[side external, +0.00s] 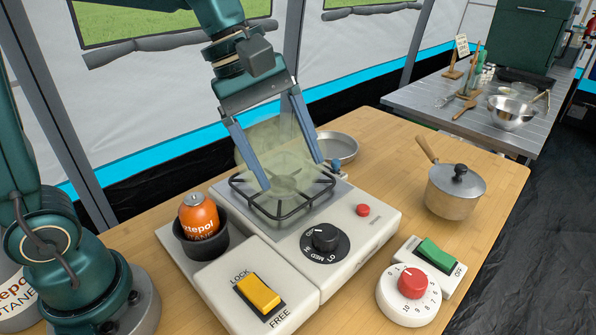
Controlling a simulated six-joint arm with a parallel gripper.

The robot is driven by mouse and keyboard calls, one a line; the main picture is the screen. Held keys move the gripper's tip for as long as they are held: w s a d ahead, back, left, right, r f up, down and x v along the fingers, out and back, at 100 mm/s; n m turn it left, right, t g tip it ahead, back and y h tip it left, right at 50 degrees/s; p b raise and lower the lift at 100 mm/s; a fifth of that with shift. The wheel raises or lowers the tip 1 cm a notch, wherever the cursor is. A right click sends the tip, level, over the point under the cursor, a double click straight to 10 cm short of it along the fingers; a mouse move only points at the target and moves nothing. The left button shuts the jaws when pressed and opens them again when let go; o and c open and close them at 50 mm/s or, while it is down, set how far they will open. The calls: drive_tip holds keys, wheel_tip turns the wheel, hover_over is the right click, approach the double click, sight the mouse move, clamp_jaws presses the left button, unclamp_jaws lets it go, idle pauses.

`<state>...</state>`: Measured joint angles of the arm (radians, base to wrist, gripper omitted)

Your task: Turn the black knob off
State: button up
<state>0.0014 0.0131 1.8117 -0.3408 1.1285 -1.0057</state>
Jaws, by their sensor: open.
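The black knob (325,238) sits on the front of the white camping stove (370,222), on a round black dial with OFF, LO and MED markings. Which marking the knob points to is too small to tell. My gripper (300,178) is open and empty above the black pot grate (243,183), behind and to the left of the knob and apart from it. A pale yellowish translucent haze shows over the burner between my fingers.
An orange gas canister (199,214) stands in a black holder left of the grate. In front are a yellow lock switch (258,294), a red timer knob (411,281) and a green switch (437,254). A lidded pot (455,192) stands right; a metal pan (338,148) lies behind.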

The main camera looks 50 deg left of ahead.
drive_tip(key=s+a+f+m+t+y, duration=0.3)
drive_tip(key=s+a+m, duration=0.3)
drive_tip(key=s+m, duration=0.4)
drive_tip(key=shift+s+m, duration=0.4)
drive_tip(key=shift+m, duration=0.3)
